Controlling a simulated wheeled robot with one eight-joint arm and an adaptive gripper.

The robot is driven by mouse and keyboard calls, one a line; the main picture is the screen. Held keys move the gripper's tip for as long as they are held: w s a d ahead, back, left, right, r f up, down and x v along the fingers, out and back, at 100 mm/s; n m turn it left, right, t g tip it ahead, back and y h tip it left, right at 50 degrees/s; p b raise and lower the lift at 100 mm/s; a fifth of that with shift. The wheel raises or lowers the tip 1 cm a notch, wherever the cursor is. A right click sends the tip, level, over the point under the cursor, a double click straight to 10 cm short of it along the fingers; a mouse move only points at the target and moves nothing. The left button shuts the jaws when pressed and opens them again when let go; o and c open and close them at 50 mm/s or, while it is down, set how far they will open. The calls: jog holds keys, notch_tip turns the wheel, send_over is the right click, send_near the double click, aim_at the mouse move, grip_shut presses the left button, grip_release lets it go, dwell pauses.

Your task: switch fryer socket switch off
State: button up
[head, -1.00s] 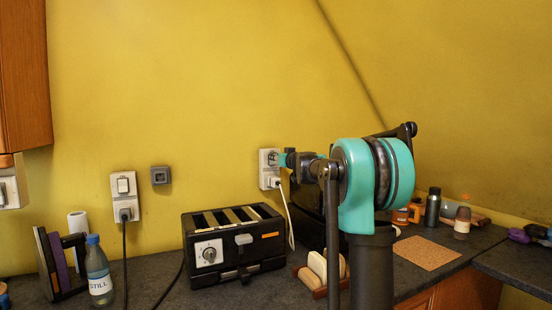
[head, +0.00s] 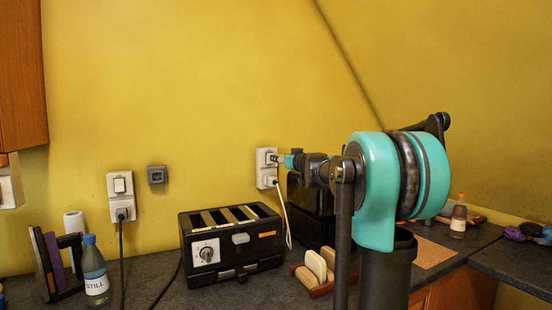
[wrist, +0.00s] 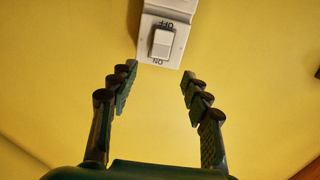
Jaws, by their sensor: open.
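The right wall socket (head: 263,181) has a white plug and cord, which runs down beside a dark box-shaped appliance (head: 310,228) mostly hidden by my arm. Its pale rocker switch (wrist: 162,44) shows large in the wrist view, on a white plate with upside-down lettering: OFF above the rocker, ON below it. I cannot tell which way the rocker is tipped. My gripper (wrist: 160,75) is open and empty, its two dark fingers apart on either side just below the switch plate in the wrist view. In the head view my gripper (head: 282,160) is close at the socket's right side; contact is unclear.
Another socket with a switch (head: 119,186) and black cord is at left, with a small grey wall box (head: 156,175) beside it. A black toaster (head: 232,245), a water bottle (head: 95,270) and a rack with pale slabs (head: 318,268) stand on the counter. The wall above is clear.

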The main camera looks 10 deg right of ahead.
jog(key=shift+v, duration=2.1)
